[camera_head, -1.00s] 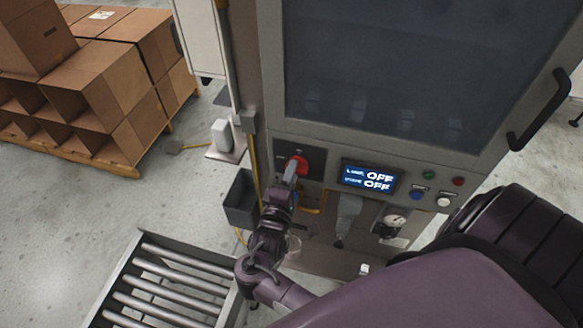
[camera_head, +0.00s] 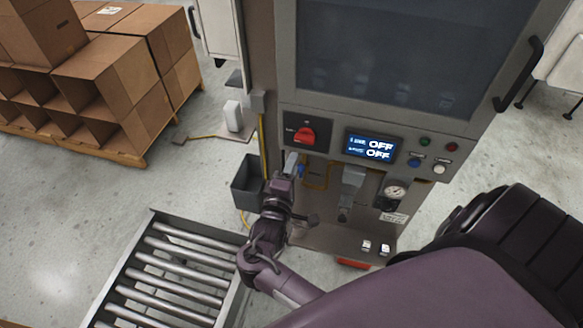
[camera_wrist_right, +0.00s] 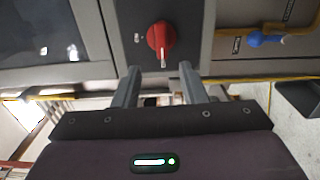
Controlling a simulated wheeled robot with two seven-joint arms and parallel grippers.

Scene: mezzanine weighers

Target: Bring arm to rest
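My right gripper (camera_head: 290,163) is in front of the machine (camera_head: 430,125), just below the red rotary knob (camera_head: 304,136) in the head view. In the right wrist view, its two fingers (camera_wrist_right: 158,85) are spread with nothing between them, and the red knob (camera_wrist_right: 161,38) stands beyond the tips, apart from them. My left gripper is not in view.
A roller conveyor (camera_head: 150,235) lies at lower left, close to my right arm. A dark bin (camera_head: 246,186) stands beside the gripper. A pressure gauge (camera_head: 394,192) and push buttons are on the panel. Cardboard boxes (camera_head: 110,70) on a pallet stand at upper left, with open floor between.

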